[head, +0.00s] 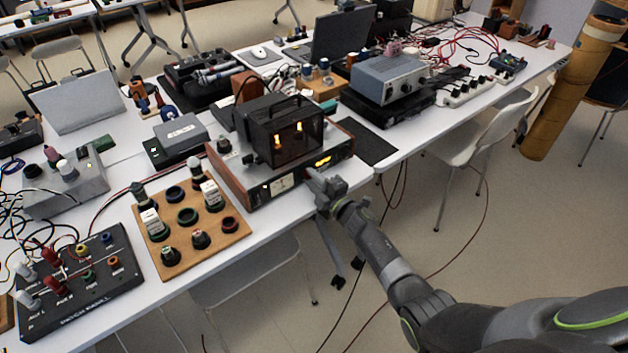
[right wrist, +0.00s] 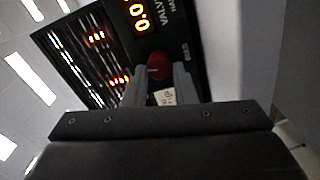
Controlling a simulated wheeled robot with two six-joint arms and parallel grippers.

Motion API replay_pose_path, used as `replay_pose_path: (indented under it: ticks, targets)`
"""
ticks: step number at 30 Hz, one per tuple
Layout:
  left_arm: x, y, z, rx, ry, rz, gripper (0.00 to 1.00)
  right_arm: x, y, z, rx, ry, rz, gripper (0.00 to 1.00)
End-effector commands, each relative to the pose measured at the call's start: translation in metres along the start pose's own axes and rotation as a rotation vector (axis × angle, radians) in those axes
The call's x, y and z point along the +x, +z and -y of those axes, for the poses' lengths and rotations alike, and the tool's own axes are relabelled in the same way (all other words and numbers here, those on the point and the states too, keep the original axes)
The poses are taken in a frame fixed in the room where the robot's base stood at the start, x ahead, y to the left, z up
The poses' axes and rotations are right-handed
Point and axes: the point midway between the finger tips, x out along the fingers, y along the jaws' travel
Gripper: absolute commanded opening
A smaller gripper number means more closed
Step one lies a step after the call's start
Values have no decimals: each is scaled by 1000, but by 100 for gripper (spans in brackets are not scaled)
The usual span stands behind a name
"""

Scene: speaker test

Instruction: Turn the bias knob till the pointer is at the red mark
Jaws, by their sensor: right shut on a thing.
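The valve amplifier (head: 290,135) has wooden sides, a black cage with glowing valves and a front panel with a lit orange display (right wrist: 137,12). My right gripper (head: 316,184) is at the right part of that front panel. In the right wrist view its two fingers (right wrist: 160,80) are shut on the red bias knob (right wrist: 158,66), one on each side. In the head view the gripper hides the knob. A small pale meter (head: 281,184) is on the panel, left of my gripper; its pointer and red mark are too small to make out. My left gripper is not in view.
A wooden board with knobs and switches (head: 240,238) and a black box with coloured terminals (head: 118,290) stand left of the amplifier. A grey bench instrument (head: 390,78) is behind to the right. The floor in front of the table is open around my right arm.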

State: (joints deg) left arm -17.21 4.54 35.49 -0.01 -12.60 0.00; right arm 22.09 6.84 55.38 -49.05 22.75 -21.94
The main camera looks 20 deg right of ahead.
Motion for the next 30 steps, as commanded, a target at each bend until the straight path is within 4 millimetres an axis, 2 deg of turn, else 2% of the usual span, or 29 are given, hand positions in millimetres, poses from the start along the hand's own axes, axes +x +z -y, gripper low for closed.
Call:
replay_pose_path:
  ticks: [4, 5, 9, 20, 26, 30]
  targets:
    - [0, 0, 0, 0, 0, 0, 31, 0, 0, 1, 0, -2, 1, 2]
    - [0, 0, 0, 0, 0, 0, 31, 0, 0, 1, -1, -2, 1, 28]
    - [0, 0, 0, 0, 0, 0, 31, 0, 0, 1, -1, -2, 1, 46]
    - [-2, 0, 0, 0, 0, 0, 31, -4, 0, 0, -1, -1, 1, 46]
    - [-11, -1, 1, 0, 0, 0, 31, -30, 0, -1, -2, -3, 2, 46]
    - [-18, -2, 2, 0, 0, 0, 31, -60, 0, -1, -2, -3, 2, 46]
